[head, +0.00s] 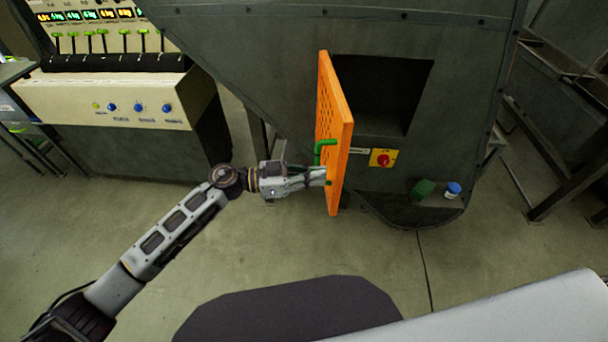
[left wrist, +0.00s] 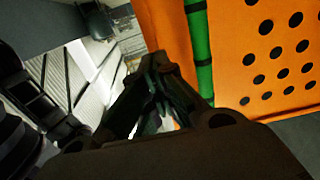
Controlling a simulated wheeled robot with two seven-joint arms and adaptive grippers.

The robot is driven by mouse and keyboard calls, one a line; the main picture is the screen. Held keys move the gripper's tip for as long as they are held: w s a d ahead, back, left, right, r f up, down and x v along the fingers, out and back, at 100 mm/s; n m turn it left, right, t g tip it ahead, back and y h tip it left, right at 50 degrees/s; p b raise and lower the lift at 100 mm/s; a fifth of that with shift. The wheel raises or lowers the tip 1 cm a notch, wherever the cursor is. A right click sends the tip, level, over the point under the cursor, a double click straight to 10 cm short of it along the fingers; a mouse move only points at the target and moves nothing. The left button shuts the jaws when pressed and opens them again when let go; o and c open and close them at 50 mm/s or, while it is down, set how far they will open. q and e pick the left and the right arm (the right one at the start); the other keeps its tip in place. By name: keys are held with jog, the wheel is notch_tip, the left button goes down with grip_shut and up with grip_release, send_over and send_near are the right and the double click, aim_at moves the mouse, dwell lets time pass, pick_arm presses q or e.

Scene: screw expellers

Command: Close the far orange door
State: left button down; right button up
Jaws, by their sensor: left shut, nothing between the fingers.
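The orange door (head: 333,130) stands swung open on the dark grey machine, seen nearly edge-on. Its perforated face shows in the left wrist view (left wrist: 285,60). A green handle (head: 323,148) is on its left face and also shows in the left wrist view (left wrist: 199,50). The dark opening (head: 380,92) is uncovered to the right of the door. My left gripper (head: 322,177) is shut and empty, its tips at the door's left face just below the handle. I cannot tell whether they touch it. My right gripper is not in view.
A yellow plate with a red knob (head: 383,158) is on the machine below the opening. A green piece (head: 423,189) and a blue-topped item (head: 453,189) are on the machine's lower ledge. A control console (head: 110,95) stands at the left. The floor in front is clear.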

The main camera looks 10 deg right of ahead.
pick_arm(q)
jog(key=shift+d+r, duration=0.1)
jog(key=shift+d, duration=0.7)
jog(key=shift+s+d, duration=0.1)
jog(key=shift+d, duration=0.35)
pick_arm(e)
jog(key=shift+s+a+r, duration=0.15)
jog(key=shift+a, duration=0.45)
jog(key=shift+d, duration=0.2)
